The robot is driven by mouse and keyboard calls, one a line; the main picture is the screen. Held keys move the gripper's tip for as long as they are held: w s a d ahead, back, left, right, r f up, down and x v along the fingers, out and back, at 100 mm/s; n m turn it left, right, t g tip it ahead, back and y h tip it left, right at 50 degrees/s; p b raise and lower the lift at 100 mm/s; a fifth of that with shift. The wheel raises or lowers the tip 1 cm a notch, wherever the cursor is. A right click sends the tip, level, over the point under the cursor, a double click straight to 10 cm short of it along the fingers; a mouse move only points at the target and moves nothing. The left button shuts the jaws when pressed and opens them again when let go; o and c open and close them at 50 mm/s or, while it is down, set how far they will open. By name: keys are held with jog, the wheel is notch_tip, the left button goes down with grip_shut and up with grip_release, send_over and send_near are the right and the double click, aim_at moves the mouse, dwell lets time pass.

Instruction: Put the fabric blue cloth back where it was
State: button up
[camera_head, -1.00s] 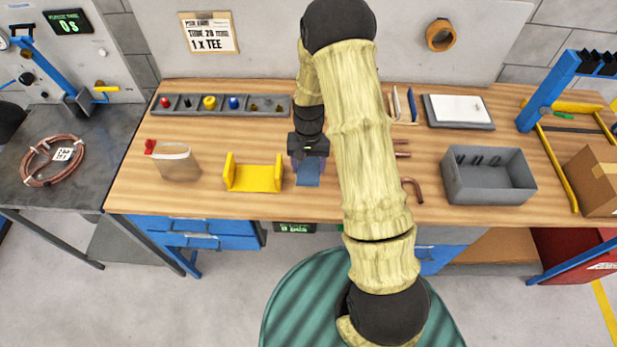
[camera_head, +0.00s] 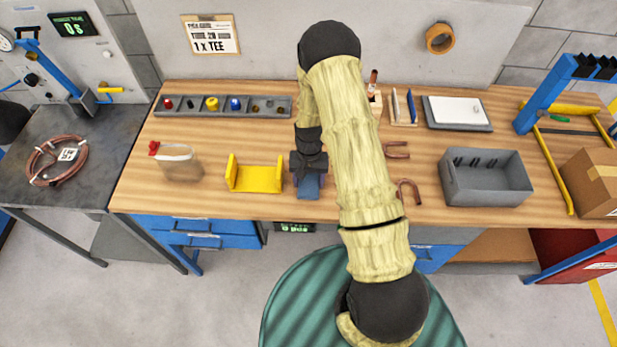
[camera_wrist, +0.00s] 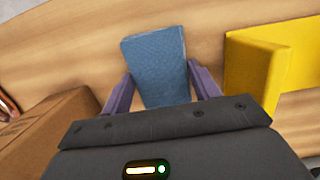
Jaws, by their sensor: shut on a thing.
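The blue cloth (camera_head: 308,186) is a small flat blue piece at the end of my gripper (camera_head: 308,176), just right of the yellow bracket. In the wrist view the cloth (camera_wrist: 155,65) sits between the two purple fingers of my gripper (camera_wrist: 160,88), which are shut on it. The wood workbench (camera_head: 130,190) lies beneath. I cannot tell whether the cloth touches the bench top.
The yellow bracket (camera_head: 256,178) stands close left of my gripper; it also shows in the wrist view (camera_wrist: 285,60). Bent copper tubes (camera_head: 408,190) and a grey bin (camera_head: 487,180) are to the right. A parts tray (camera_head: 222,106) lies behind.

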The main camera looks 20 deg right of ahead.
aim_at(309, 177)
jog(key=shift+f, duration=0.15)
jog(key=o, duration=0.9)
jog(key=shift+o, duration=0.2)
notch_tip(309, 177, up, 12)
jog(key=w+b, duration=0.1)
jog(key=b, duration=0.3)
jog(key=shift+w+d, duration=0.25)
jog(key=shift+w, duration=0.1)
jog(key=shift+r, duration=0.25)
